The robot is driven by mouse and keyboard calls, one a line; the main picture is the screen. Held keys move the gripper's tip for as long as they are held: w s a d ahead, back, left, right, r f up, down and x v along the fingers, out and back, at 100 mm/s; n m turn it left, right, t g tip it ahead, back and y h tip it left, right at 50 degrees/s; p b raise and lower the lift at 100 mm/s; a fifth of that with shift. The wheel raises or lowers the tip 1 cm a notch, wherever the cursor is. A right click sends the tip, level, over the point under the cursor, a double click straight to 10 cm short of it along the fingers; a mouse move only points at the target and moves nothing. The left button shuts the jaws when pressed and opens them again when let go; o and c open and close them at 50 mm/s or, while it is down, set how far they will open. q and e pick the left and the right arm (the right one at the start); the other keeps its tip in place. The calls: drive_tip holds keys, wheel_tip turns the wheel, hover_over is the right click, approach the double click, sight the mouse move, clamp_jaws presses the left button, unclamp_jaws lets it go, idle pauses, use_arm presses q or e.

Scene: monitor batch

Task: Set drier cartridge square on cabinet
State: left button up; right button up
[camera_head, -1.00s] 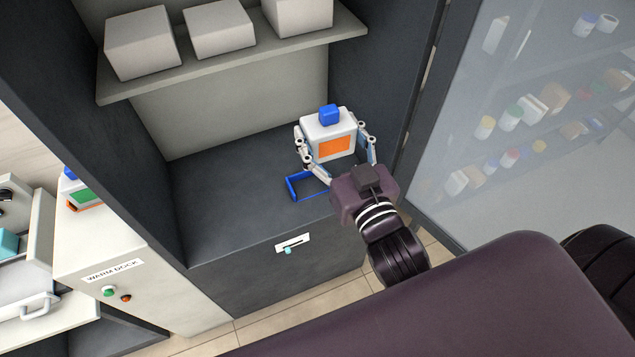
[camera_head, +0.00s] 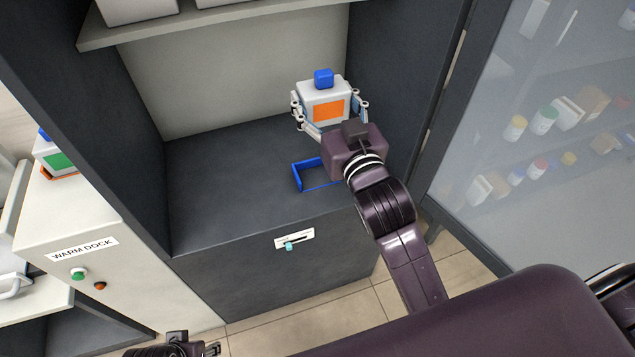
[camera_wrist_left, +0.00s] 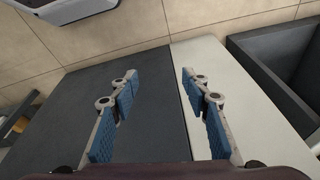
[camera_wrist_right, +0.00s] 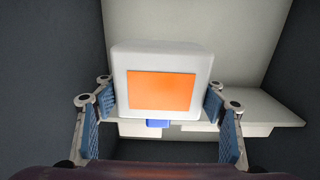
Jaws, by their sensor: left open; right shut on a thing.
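The drier cartridge (camera_head: 325,90) is a white block with an orange panel and a blue knob on top. My right gripper (camera_head: 330,104) is shut on its sides, and the cartridge looks upright above the cabinet's dark surface (camera_head: 230,190). The right wrist view shows the cartridge (camera_wrist_right: 162,55) between the fingers, orange panel facing the camera. A blue square outline (camera_head: 298,177) lies on the surface, in front of and below the cartridge. My right gripper hides part of it. My left gripper (camera_head: 197,344) is at the bottom edge; the left wrist view shows it open and empty (camera_wrist_left: 160,90).
A shelf (camera_head: 230,18) with pale boxes hangs above. Dark cabinet walls stand on both sides, with a glass door (camera_head: 520,120) at right. The warm dock (camera_head: 70,225) at left holds a green-panelled cartridge (camera_head: 56,157). The surface left of the blue square is clear.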

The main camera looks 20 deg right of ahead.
drive_tip(key=shift+w+f+b, duration=0.5)
drive_tip(key=shift+w+b, duration=0.05)
drive_tip(key=shift+b, duration=0.2)
drive_tip(key=shift+w+a+f+b, duration=0.1)
drive_tip(key=shift+w+f+b, duration=0.15)
drive_tip(key=shift+b, duration=0.25)
drive_tip(key=shift+w, duration=0.35)
drive_tip(key=shift+a, duration=0.1)
use_arm(q)
drive_tip(key=s+f, duration=0.2)
drive_tip(key=f, duration=0.8)
drive_tip(key=s+f, duration=0.2)
drive_tip(key=f, duration=0.8)
use_arm(e)
drive_tip(key=shift+f+b, duration=0.2)
drive_tip(key=shift+b, duration=0.1)
wheel_tip(320, 180, down, 15)
drive_tip(key=b, duration=0.5)
drive_tip(key=shift+f, duration=0.2)
wheel_tip(320, 180, down, 4)
drive_tip(key=shift+r+b, duration=0.2)
drive_tip(key=shift+b, duration=0.6)
use_arm(q)
wheel_tip(320, 180, up, 20)
drive_tip(key=w, duration=0.2)
drive_tip(key=shift+w+a+r+t, duration=0.2)
drive_tip(key=shift+w+r+t, duration=0.05)
drive_tip(key=shift+w+t, duration=0.05)
use_arm(e)
drive_tip(key=shift+f, duration=0.25)
